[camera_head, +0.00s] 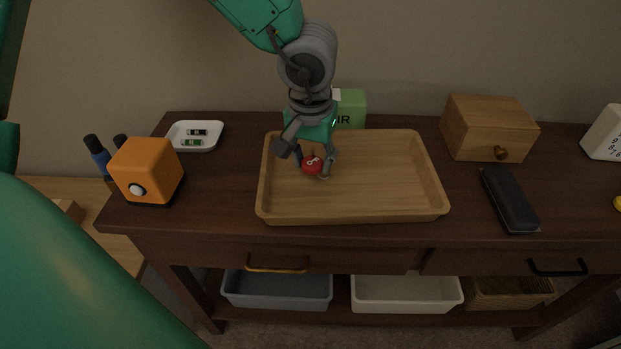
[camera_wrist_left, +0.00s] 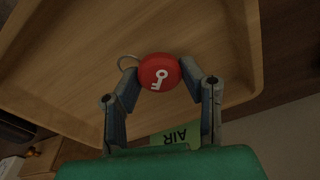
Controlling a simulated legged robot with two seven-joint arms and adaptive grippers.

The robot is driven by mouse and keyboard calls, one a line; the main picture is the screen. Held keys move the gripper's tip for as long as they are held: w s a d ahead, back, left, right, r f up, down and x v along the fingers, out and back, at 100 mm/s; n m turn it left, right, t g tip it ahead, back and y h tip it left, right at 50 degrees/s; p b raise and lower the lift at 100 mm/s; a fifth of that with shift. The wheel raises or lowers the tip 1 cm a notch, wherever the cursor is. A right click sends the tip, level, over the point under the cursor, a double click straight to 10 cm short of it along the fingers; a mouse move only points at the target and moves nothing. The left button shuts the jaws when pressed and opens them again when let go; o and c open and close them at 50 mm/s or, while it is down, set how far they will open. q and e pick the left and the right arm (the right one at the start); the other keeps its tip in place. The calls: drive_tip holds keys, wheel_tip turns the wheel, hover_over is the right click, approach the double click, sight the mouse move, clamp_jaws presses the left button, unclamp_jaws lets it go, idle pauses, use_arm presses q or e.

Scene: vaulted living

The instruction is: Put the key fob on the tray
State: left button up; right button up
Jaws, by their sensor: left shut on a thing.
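The key fob (camera_head: 312,164) is a round red disc with a white key symbol and a metal ring. My left gripper (camera_head: 315,165) is shut on it, over the left part of the wooden tray (camera_head: 390,208). In the left wrist view the fob (camera_wrist_left: 160,72) sits between the two fingertips (camera_wrist_left: 160,80), with its ring at the left. The tray's bare floor (camera_wrist_left: 75,60) lies behind it. I cannot tell whether the fob touches the tray floor. My right gripper is not in view.
An orange box (camera_head: 148,170) and a white dish (camera_head: 208,128) with batteries stand left of the tray. A green box (camera_head: 350,108) is behind it. A wooden drawer box (camera_head: 487,125) and a dark case (camera_head: 508,199) are at the right. The tray's right part is empty.

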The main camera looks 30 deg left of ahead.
sight(304, 182)
use_arm(q)
drive_tip(key=shift+d+f, duration=0.1)
drive_tip(key=shift+f, duration=0.2)
drive_tip(key=f, duration=0.1)
drive_tip(key=a+f+b, duration=0.2)
drive_tip(key=shift+s+f, duration=0.1)
drive_tip(key=shift+f, duration=0.3)
drive_tip(key=shift+a+f, duration=0.1)
drive_tip(key=shift+a, duration=0.25)
drive_tip(key=shift+c, duration=0.5)
drive_tip(key=shift+d, duration=0.4)
drive_tip(key=shift+d+p, duration=0.3)
drive_tip(key=shift+d, duration=0.25)
drive_tip(key=o, duration=1.1)
drive_tip(key=shift+s, duration=0.1)
drive_tip(key=shift+a+f, duration=0.2)
drive_tip(key=shift+a, duration=0.4)
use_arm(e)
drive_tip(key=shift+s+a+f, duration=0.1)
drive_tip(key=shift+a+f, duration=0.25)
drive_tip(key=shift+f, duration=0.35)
